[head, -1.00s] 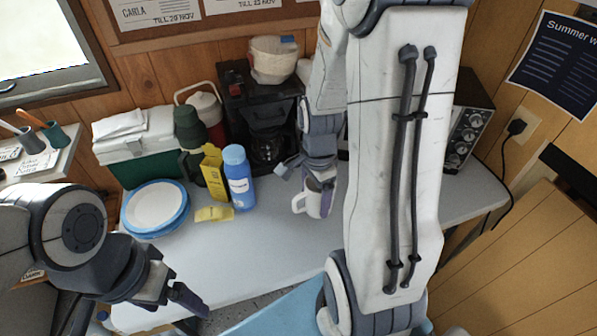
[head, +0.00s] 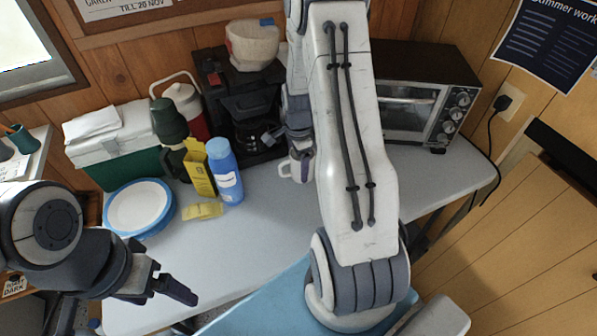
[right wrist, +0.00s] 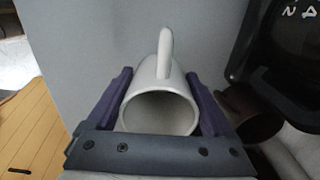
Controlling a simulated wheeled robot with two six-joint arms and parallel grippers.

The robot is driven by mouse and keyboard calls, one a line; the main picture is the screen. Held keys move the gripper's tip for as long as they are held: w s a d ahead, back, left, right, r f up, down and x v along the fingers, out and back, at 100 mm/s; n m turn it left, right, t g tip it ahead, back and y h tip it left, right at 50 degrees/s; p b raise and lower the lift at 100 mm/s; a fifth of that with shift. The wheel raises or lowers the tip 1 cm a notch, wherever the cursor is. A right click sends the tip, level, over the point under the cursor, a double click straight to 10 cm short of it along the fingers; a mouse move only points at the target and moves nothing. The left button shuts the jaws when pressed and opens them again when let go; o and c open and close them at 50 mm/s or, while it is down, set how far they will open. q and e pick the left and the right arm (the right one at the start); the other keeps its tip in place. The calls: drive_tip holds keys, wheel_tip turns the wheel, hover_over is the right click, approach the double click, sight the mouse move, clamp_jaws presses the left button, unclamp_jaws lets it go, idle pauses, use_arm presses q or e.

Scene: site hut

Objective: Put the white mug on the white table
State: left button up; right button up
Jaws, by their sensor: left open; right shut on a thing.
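The white mug (head: 287,170) is in my right gripper (head: 301,158), in front of the coffee maker and partly hidden by my right arm in the head view. In the right wrist view the mug (right wrist: 160,105) lies between the two purple jaws of the right gripper (right wrist: 160,98), its open mouth facing the camera and its handle pointing up in the picture. The white table (head: 235,225) is below the mug; I cannot tell whether they touch. My left gripper (head: 168,285) is open and empty at the table's left front.
A stack of blue-rimmed plates (head: 140,208), a blue bottle (head: 226,172), a yellow box (head: 199,168), a yellow sponge (head: 202,211), a coffee maker (head: 245,105) and a toaster oven (head: 420,100) stand on the table. Its middle front is clear.

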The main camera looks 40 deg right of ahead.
sight(299, 175)
drive_tip(key=shift+f, duration=1.75)
drive_tip(key=shift+f, duration=0.1)
drive_tip(key=o, duration=1.5)
drive_tip(key=shift+c, duration=0.2)
wheel_tip(299, 175, up, 12)
wheel_tip(299, 175, down, 13)
drive_tip(key=shift+s+r, duration=0.1)
drive_tip(key=shift+r, duration=0.1)
wheel_tip(299, 175, up, 3)
drive_tip(key=shift+f, duration=0.1)
drive_tip(key=shift+r, duration=0.75)
